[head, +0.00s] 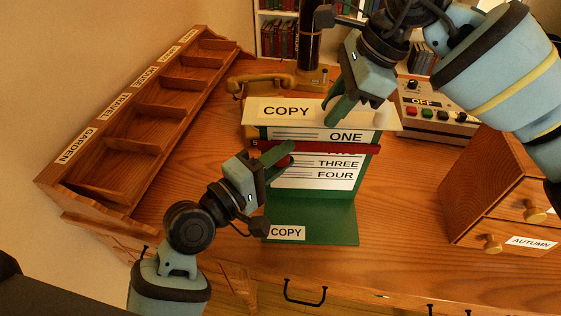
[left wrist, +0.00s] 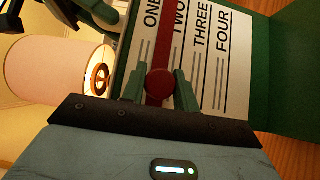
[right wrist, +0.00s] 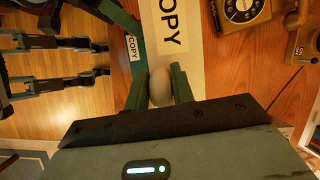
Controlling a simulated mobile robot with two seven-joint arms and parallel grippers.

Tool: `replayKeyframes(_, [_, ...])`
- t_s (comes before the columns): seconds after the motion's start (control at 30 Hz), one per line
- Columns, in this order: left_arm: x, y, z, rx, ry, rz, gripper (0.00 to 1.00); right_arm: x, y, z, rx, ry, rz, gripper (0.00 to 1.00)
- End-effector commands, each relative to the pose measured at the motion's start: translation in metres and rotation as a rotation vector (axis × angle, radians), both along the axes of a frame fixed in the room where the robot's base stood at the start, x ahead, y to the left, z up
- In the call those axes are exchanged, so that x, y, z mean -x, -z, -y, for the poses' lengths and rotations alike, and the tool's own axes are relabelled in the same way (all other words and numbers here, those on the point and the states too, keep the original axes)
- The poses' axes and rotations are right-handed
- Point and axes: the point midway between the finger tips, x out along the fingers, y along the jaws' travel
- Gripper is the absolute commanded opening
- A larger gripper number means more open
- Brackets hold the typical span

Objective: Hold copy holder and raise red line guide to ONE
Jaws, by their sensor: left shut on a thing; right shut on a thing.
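The green copy holder (head: 335,228) stands on the desk with a white page lettered ONE, THREE and FOUR; TWO is mostly covered in the head view. The red line guide (head: 345,148) crosses the page just below ONE. In the left wrist view the guide (left wrist: 163,40) lies between ONE and TWO. My left gripper (head: 278,162) is shut on the guide's round red knob (left wrist: 160,84). My right gripper (head: 340,108) is shut on a pale rounded knob (right wrist: 160,87) at the top of the copy holder.
A wooden tray rack (head: 120,150) runs along the left. A telephone (head: 262,84) sits behind the holder. A control box reading OFF (head: 430,108) and a wooden drawer cabinet (head: 490,180) are at the right. Bare desk lies left of the holder.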

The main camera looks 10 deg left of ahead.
Motion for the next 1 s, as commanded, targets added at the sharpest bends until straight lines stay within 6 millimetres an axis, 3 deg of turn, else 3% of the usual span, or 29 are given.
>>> replayKeyframes(0.07, [0.000,0.000,0.000,0.002,0.000,0.001,0.00,0.000,0.003,0.000,0.003,-0.002,-0.004,0.04])
replayKeyframes(0.1, [0.000,0.000,0.000,0.002,0.000,0.001,0.32,0.000,0.003,0.000,0.003,-0.001,-0.004,0.04])
replayKeyframes(0.27, [0.000,0.001,0.000,0.001,0.000,0.000,0.51,0.001,0.002,0.000,0.003,-0.001,-0.004,0.04])
replayKeyframes(0.67, [0.007,0.003,-0.006,0.000,-0.001,-0.002,0.51,0.000,0.002,0.000,0.003,0.000,-0.003,0.04])
replayKeyframes(1.0, [0.059,0.006,-0.043,-0.004,0.001,-0.003,0.51,0.000,0.002,0.000,0.002,0.000,-0.003,0.04])
